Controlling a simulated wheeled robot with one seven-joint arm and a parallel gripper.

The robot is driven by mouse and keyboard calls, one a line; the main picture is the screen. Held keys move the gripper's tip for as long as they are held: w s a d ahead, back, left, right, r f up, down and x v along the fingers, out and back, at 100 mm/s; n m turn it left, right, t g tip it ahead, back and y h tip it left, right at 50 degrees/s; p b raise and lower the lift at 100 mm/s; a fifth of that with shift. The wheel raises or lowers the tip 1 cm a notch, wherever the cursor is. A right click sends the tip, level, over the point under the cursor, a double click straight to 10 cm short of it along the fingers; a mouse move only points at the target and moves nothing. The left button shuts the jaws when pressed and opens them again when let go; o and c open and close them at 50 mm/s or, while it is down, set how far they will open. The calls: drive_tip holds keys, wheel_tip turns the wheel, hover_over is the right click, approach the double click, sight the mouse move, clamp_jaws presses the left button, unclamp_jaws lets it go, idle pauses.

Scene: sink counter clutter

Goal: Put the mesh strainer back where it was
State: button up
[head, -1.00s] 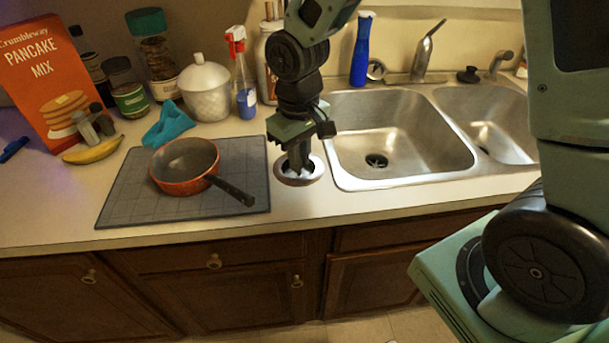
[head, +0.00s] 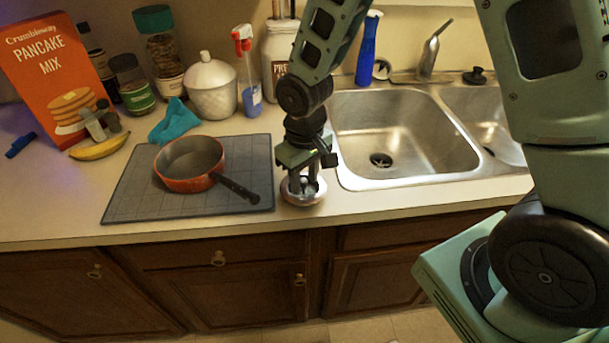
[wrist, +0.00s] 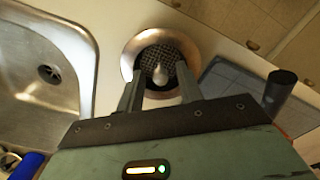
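The mesh strainer (head: 303,198), a round metal rim with a dark mesh and a pale central knob, sits on the counter between the grey mat and the sink, close to the front edge. In the wrist view the strainer (wrist: 131,54) lies just beyond my fingertips. My gripper (head: 304,186) points down over it. In the wrist view my gripper (wrist: 160,92) is open, with a finger on either side of the knob and visible gaps. Whether the fingertips touch the mesh or rim is unclear.
The double sink (head: 400,140) is right of the strainer. The grey mat (head: 130,200) to the left holds an orange pan (head: 185,184) whose handle (head: 237,190) points toward my gripper. A spray bottle (head: 248,80), jar (head: 211,90) and crock (head: 278,60) stand behind.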

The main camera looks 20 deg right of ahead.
sight(305, 180)
wheel_tip(305, 180, up, 12)
drive_tip(key=s+a+n, duration=0.2)
drive_tip(key=s+a, duration=0.1)
drive_tip(key=s, duration=0.7)
drive_tip(key=s+a+r+n+b, duration=0.1)
drive_tip(key=s+a+n, duration=0.1)
drive_tip(key=s, duration=0.8)
drive_tip(key=shift+a+r+y, duration=0.3)
drive_tip(key=shift+a, duration=0.4)
